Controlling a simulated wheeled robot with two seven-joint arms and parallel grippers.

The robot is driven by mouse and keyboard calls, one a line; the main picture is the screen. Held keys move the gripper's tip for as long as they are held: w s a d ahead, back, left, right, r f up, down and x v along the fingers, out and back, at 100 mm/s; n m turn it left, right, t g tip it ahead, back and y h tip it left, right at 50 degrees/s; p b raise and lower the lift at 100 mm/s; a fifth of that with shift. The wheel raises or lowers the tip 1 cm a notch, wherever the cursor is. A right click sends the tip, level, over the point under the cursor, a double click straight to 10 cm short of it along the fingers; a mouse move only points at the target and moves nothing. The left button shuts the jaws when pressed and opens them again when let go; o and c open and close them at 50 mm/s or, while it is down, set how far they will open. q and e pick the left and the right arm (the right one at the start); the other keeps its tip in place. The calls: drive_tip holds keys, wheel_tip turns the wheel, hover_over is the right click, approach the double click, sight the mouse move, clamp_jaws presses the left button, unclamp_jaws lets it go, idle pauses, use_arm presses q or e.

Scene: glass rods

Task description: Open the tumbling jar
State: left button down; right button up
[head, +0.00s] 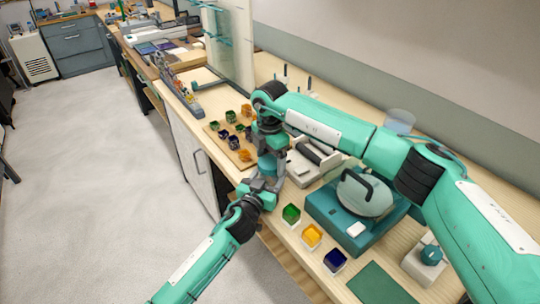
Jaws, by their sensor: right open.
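My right gripper (269,145) reaches over the bench from the right and points down, with its jaws open. My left gripper (262,186) comes up from below and meets the same spot at the bench's front edge. A small teal cylindrical thing (267,165), which looks like the tumbling jar, is between the two grippers. It seems upright, but the grippers hide most of it. I cannot tell whether the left jaws are closed on it, or whether its lid is on. A white device with dark rollers (317,153) stands just to the right.
A teal machine (329,212) with a round lid and black handle stands right of the grippers. Green (291,213), yellow (312,234) and blue (335,259) containers line the front edge. A wooden board (246,161) with several coloured cups lies left. A teal mat (381,284) is clear.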

drive_tip(key=c, duration=1)
drive_tip(key=shift+c, duration=0.2)
